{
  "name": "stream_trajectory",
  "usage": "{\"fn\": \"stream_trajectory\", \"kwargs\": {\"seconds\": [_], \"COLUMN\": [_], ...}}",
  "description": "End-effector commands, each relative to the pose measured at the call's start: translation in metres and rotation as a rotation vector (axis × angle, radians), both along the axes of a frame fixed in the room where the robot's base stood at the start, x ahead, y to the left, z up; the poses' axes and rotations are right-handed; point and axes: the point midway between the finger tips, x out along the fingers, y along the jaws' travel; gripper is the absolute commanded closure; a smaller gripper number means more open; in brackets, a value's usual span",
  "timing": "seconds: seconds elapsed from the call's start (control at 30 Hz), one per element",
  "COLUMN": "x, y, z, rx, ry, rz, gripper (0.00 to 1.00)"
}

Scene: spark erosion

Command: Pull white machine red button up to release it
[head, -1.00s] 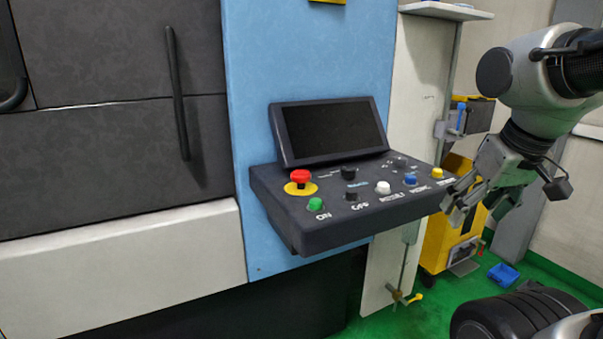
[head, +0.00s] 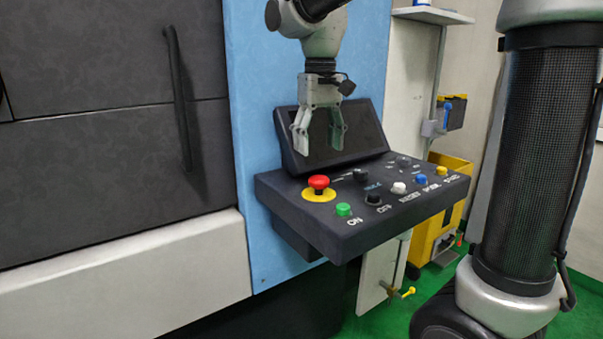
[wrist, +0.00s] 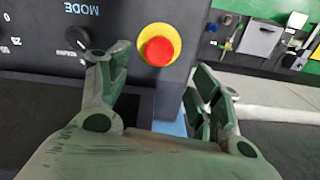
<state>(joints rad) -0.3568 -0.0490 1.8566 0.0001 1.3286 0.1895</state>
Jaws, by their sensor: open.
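The red button (head: 318,182) is a mushroom-shaped button on a yellow round base at the left end of the dark control panel (head: 330,239). My gripper (head: 319,148) is open and points down, above the panel and in front of the dark screen (head: 369,137). In the head view its fingertips are a little higher than the red button and apart from it. In the wrist view the red button (wrist: 159,51) shows just beyond the gap between the two open fingers (wrist: 160,78). Nothing is between the fingers.
A green button (head: 343,209), a white button (head: 398,188), a blue button (head: 420,180) and a yellow button (head: 441,171) stand on the panel to the right of the red one. The screen rises behind. A dark door handle (head: 180,98) is at the left.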

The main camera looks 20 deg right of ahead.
Motion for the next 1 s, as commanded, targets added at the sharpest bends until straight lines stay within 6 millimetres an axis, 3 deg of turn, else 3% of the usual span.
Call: {"fn": "stream_trajectory", "kwargs": {"seconds": [0.43, 0.83, 1.0], "x": [-0.002, -0.001, -0.001], "y": [-0.001, -0.001, -0.001], "z": [-0.067, -0.077, -0.077], "rx": [-0.003, -0.002, -0.002], "ry": [0.008, 0.005, 0.005], "rz": [-0.01, -0.01, -0.01], "gripper": [0.36, 0.36, 0.67]}}
